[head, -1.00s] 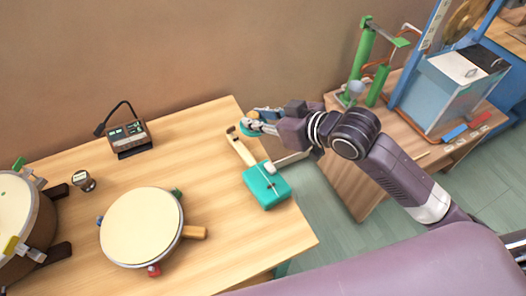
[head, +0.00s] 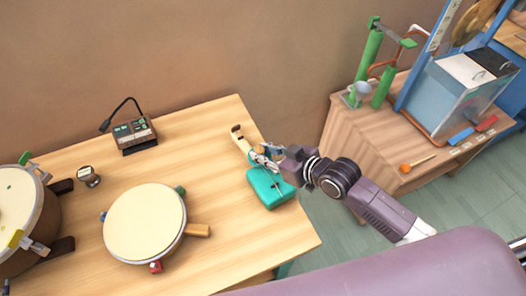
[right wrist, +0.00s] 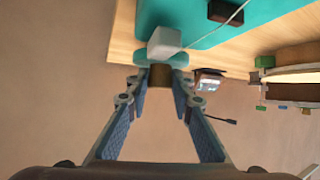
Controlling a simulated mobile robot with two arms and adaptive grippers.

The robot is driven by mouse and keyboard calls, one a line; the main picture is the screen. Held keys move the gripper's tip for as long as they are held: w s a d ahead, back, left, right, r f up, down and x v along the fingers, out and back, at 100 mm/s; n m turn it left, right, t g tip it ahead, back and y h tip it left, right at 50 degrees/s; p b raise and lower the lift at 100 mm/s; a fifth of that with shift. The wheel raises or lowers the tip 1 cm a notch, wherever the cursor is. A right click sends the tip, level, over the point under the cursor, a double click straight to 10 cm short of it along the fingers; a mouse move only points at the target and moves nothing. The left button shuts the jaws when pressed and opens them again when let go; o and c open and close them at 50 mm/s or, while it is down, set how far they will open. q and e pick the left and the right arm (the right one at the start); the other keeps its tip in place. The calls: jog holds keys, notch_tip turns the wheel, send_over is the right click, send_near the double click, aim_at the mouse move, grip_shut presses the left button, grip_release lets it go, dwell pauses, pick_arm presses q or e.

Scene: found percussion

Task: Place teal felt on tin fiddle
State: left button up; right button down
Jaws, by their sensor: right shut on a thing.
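The fingers largely hide the felt in the head view. My left gripper is out of view.
A round drum (head: 145,224) with a wooden handle stands left of the fiddle. A small device (head: 134,133), a small round gauge (head: 89,176) and a larger drum (head: 18,215) are farther left. A side bench (head: 375,155) holds green tubes and a clear box.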

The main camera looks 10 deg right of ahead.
jog(key=shift+f, duration=0.4)
jog(key=c, duration=1.7)
grip_release()
jog(key=shift+r, duration=0.3)
jog(key=shift+s+d+r, duration=0.1)
jog(key=shift+s+r, duration=0.05)
jog(key=shift+r, duration=0.1)
jog(key=v, duration=1)
jog(key=shift+f+b, duration=0.15)
jog(key=shift+b, duration=0.15)
jog(key=shift+v, duration=0.85)
